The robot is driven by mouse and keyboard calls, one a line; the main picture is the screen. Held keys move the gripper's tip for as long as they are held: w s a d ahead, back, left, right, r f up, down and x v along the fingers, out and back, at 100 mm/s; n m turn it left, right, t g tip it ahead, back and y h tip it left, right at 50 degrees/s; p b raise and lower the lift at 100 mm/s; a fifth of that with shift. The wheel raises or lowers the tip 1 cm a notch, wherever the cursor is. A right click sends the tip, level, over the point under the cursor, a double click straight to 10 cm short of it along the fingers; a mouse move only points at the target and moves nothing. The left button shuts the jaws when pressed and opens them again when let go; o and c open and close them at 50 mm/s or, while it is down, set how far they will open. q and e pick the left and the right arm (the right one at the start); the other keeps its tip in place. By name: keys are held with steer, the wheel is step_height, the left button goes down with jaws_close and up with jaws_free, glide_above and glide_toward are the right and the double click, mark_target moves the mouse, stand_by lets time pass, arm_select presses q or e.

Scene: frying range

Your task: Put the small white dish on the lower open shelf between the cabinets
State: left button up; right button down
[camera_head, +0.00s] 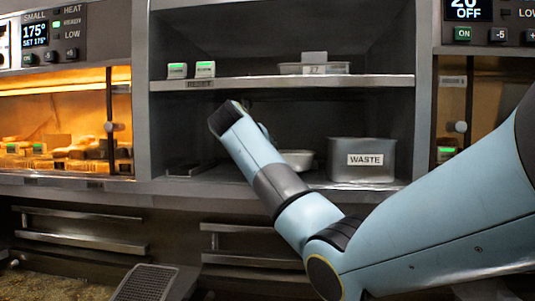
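The small white dish (298,158) is on the lower open shelf (215,180) between the cabinets, left of the waste bin. Its left part is hidden behind my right arm. The dish looks upright. My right arm comes in from the right and crosses in front of the shelf opening, with its wrist end high and to the left of the dish. The fingers of my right gripper do not show, so I cannot tell whether it touches anything. My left arm and gripper are out of the picture.
A metal bin labelled WASTE (365,160) stands right of the dish. A lit warming cabinet (65,120) with food is at left. The lower shelf's front left looks mostly clear.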

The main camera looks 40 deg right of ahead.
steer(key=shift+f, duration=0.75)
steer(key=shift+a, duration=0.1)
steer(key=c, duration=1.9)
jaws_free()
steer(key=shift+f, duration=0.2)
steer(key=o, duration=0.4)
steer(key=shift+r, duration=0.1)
